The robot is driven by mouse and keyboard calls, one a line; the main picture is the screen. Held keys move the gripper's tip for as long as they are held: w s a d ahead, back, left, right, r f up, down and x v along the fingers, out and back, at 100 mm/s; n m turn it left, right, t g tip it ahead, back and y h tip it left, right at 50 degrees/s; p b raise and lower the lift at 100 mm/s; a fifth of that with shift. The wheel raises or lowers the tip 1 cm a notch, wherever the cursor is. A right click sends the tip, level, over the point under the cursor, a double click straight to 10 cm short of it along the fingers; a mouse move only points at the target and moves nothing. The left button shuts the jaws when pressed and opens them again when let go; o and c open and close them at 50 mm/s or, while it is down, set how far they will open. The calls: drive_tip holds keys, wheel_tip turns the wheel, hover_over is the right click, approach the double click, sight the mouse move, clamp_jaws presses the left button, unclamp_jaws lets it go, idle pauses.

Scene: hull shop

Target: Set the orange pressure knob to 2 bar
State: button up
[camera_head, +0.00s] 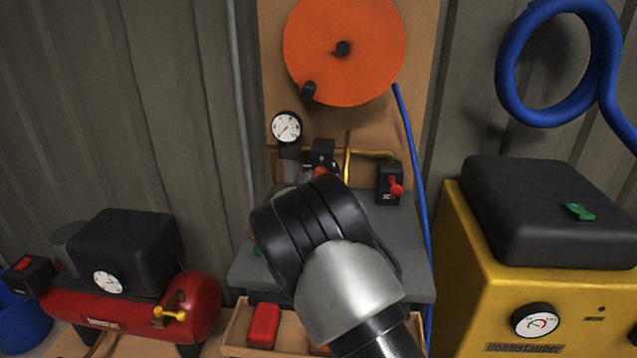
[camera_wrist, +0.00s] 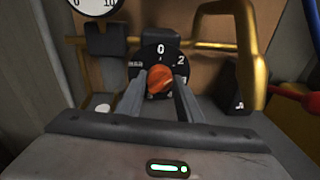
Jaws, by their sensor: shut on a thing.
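The orange pressure knob (camera_wrist: 160,80) sits on a black dial plate (camera_wrist: 149,55) marked 0 at the top and 2 at the upper right. Which mark the knob points to is not clear. My gripper (camera_wrist: 162,92) has one grey finger on each side of the knob and is shut on it. In the head view, my arm hides the fingers, and only a bit of the orange knob (camera_head: 321,172) shows. A white round gauge (camera_head: 286,127) stands to the upper left of the knob; its lower edge, with 0 and 10, shows in the wrist view (camera_wrist: 95,4).
Brass pipes (camera_wrist: 250,55) run close around the dial. A black box with a red lever (camera_head: 396,188) is to the right. An orange reel (camera_head: 344,50) hangs above. A red compressor (camera_head: 135,305) stands left, a yellow machine (camera_head: 470,285) right. An open tray (camera_head: 236,330) lies below.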

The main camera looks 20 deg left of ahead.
idle(0.3)
drive_tip(key=o, duration=1)
drive_tip(key=shift+o, duration=0.2)
drive_tip(key=s+d+r+p, duration=0.1)
drive_tip(key=s+d+p, duration=0.1)
drive_tip(key=s, duration=1.5)
drive_tip(key=shift+d+r+p, duration=0.2)
drive_tip(key=shift+d+p, duration=0.1)
drive_tip(key=shift+d, duration=0.2)
